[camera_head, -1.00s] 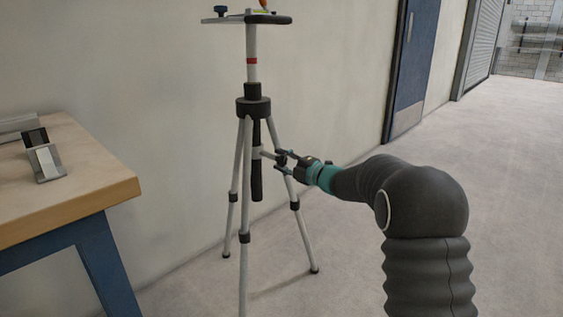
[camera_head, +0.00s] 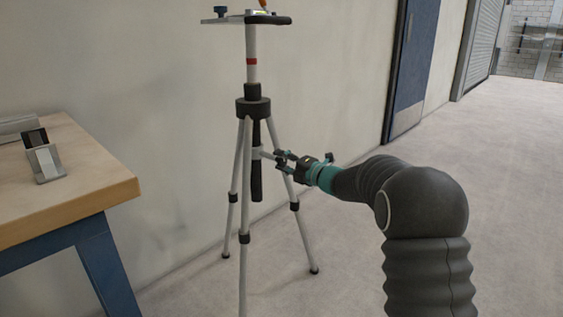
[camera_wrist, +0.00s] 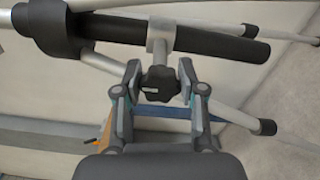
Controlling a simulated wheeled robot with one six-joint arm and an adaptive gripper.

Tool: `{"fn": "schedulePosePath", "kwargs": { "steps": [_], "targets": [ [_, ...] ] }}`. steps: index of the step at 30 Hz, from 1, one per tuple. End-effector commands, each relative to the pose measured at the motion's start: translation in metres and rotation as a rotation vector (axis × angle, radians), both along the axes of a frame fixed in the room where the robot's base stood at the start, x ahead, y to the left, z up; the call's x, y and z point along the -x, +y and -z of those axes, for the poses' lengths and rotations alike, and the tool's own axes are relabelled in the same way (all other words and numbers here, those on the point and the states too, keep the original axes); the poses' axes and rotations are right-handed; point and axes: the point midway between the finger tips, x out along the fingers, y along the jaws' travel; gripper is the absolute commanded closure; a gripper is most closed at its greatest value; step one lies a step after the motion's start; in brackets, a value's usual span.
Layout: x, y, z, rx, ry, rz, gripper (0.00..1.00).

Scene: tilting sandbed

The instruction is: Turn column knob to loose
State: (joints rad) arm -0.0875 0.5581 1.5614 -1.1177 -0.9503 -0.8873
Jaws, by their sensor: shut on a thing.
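The tripod (camera_head: 252,107) stands upright on the floor near the wall, with a red band on its column. The column knob (camera_wrist: 160,84) is black and lobed, on a short pale stem off the dark lower column (camera_wrist: 222,40), which it also joins in the head view (camera_head: 257,176). My gripper (camera_wrist: 158,76) is shut on the knob, with one finger on each side of it. In the head view my gripper (camera_head: 284,159) reaches the column from the right, between the tripod legs. The knob is mostly hidden by the fingers there.
A wooden-topped bench (camera_head: 95,190) with blue legs stands at the left, bearing a small metal holder (camera_head: 45,160). A flat plate (camera_head: 232,20) with a blue knob tops the tripod. Open floor (camera_head: 480,160) lies to the right.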

Motion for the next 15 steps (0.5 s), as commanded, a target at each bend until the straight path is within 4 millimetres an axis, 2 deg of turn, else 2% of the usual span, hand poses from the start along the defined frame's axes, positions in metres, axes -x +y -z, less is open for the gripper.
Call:
{"fn": "schedulePosePath", "kwargs": {
  "steps": [2,3,5,15],
  "targets": [
    [-0.0011,-0.003,0.0015,0.002,0.003,0.006,0.95],
    [-0.001,-0.003,0.0015,0.002,0.003,0.006,0.5],
    [-0.0008,-0.0021,0.0015,0.001,0.002,0.004,0.35],
    [0.0016,0.0015,0.0004,0.0,0.001,-0.003,0.35]
  ]
}}
